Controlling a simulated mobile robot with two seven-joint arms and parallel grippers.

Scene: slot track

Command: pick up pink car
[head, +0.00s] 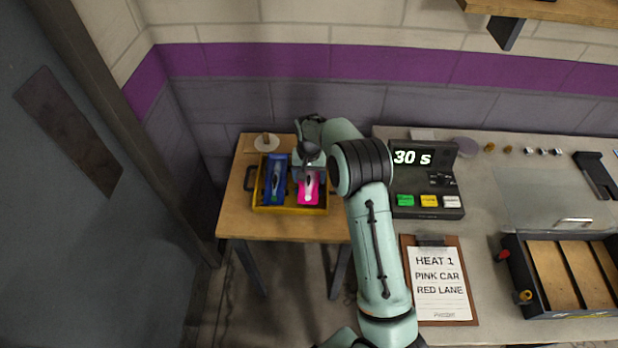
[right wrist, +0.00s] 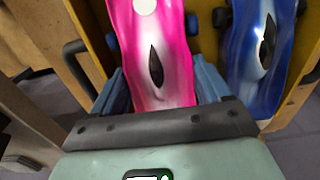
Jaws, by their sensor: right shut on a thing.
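The pink car (head: 308,190) sits in the right part of a yellow tray (head: 290,210) on the small wooden table. My right gripper (head: 308,172) reaches down over it from above and is shut on it. In the right wrist view the pink car (right wrist: 152,60) lies between the blue-grey fingers (right wrist: 160,88) of my right gripper. A blue car (head: 274,180) lies beside it in the tray, to the left; it also shows in the right wrist view (right wrist: 258,55). My left gripper is not in view.
A grey counter (head: 480,240) to the right holds a timer box (head: 425,185) reading 30 s, a clipboard (head: 440,280) and a slotted track (head: 565,275). A round pale item (head: 266,143) stands behind the tray. A dark door (head: 90,200) is at the left.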

